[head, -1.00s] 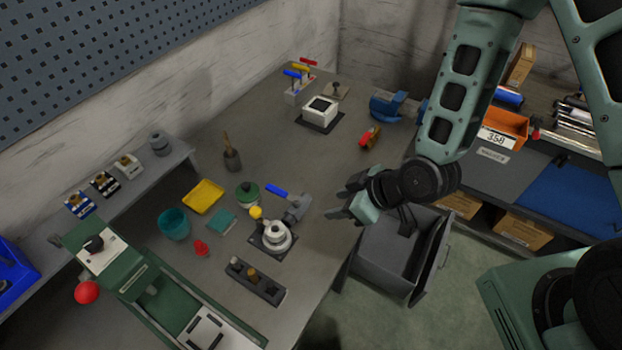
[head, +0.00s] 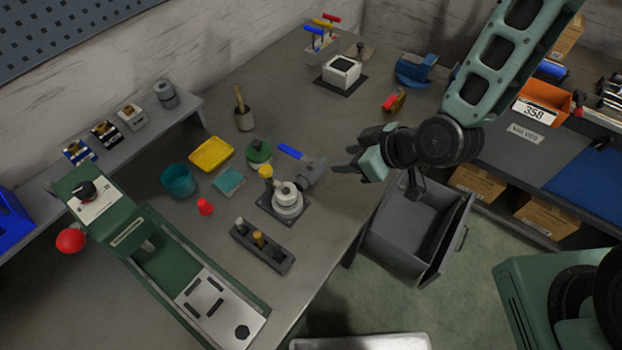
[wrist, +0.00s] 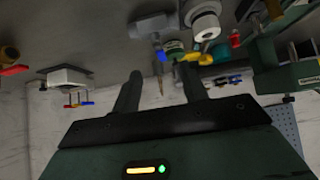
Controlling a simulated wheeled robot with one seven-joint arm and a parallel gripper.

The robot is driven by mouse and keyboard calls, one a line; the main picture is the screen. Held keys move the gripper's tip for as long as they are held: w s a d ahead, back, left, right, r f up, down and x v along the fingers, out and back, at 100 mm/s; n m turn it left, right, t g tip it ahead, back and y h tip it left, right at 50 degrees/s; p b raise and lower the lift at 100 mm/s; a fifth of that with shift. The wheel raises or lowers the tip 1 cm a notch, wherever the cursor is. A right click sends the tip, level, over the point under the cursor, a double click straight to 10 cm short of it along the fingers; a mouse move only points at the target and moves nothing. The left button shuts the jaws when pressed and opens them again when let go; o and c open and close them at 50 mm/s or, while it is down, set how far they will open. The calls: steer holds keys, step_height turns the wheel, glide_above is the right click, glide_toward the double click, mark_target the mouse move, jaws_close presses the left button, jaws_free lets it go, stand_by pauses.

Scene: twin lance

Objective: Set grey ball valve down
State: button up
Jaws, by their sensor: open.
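The grey ball valve (head: 311,174) with its blue lever handle (head: 291,151) rests on the grey workbench, just behind and right of a pale round fitting on a dark plate. In the wrist view the valve (wrist: 152,25) is at the top middle, beyond my fingertips, its blue handle pointing down in the picture. My gripper (head: 345,168) is open and empty, to the right of the valve in the head view and apart from it. In the wrist view my gripper (wrist: 163,78) shows two spread fingers with nothing between them.
The pale fitting (head: 286,198) stands beside the valve. A green round lidded item (head: 259,152), teal cup (head: 179,180), yellow tray (head: 211,153) and dark block with pegs (head: 261,250) are nearby. An open grey drawer (head: 410,235) is below my gripper.

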steer(key=p, duration=0.3)
glide_toward(311, 162)
step_height(311, 162, down, 2)
steer(key=a, duration=0.2)
steer(key=shift+w+a+f+p, duration=0.25)
steer(key=shift+w+p, duration=0.1)
steer(key=shift+w, duration=0.1)
steer(key=shift+w+a+f+p, duration=0.1)
steer(key=shift+w+f+p, duration=0.2)
steer(key=shift+w, duration=0.1)
steer(key=shift+p+x, duration=0.8)
steer(key=shift+x, duration=1.2)
steer(key=shift+w+d, duration=0.1)
steer(key=shift+d, duration=0.05)
jaws_close()
